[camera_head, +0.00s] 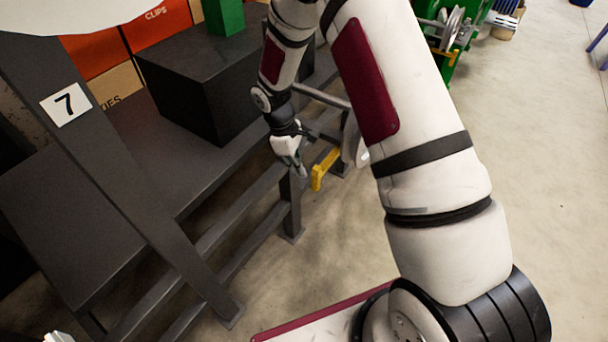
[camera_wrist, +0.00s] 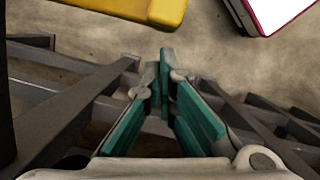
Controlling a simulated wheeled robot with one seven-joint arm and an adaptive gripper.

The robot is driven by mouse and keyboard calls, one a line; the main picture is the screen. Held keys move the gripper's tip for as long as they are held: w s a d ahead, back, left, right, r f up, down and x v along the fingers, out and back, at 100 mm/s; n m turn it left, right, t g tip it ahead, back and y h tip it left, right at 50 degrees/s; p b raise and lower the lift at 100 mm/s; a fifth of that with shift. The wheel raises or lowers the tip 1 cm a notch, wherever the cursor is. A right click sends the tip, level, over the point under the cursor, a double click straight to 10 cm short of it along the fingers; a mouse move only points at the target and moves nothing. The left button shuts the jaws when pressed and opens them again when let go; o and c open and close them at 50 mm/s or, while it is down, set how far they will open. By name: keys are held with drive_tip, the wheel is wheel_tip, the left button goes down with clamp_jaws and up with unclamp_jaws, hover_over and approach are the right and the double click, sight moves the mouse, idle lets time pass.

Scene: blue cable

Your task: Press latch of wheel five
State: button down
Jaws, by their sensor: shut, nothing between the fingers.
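My gripper (camera_head: 301,172) points down beside the dark metal frame in the head view. Its teal-padded fingers also show in the wrist view (camera_wrist: 164,62), tips together and with nothing between them. A yellow latch (camera_head: 323,170) sticks out just right of my fingertips in the head view. In the wrist view the yellow latch (camera_wrist: 150,8) is at the top edge, partly cut off and apart from the fingers. A pale wheel (camera_head: 353,140) is behind the latch, mostly hidden by my arm. No number five is visible on it.
A dark rack (camera_head: 110,185) with slanted rails fills the left, with a 7 sign (camera_head: 66,104) on its post. A black box (camera_head: 215,80) stands on it. Green equipment with another wheel (camera_head: 452,25) is at the top right. The floor (camera_head: 550,180) at right is clear.

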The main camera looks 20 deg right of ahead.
drive_tip(key=v, duration=0.7)
drive_tip(key=shift+r, duration=0.2)
drive_tip(key=shift+w, duration=0.1)
drive_tip(key=w+m+b, duration=0.1)
drive_tip(key=b, duration=0.2)
drive_tip(key=w+m+b, duration=0.1)
drive_tip(key=b, duration=0.2)
drive_tip(key=w+m+b, duration=0.1)
drive_tip(key=w+b, duration=0.1)
drive_tip(key=b, duration=0.1)
drive_tip(key=shift+a+y+b, duration=0.3)
drive_tip(key=shift+a+b, duration=0.1)
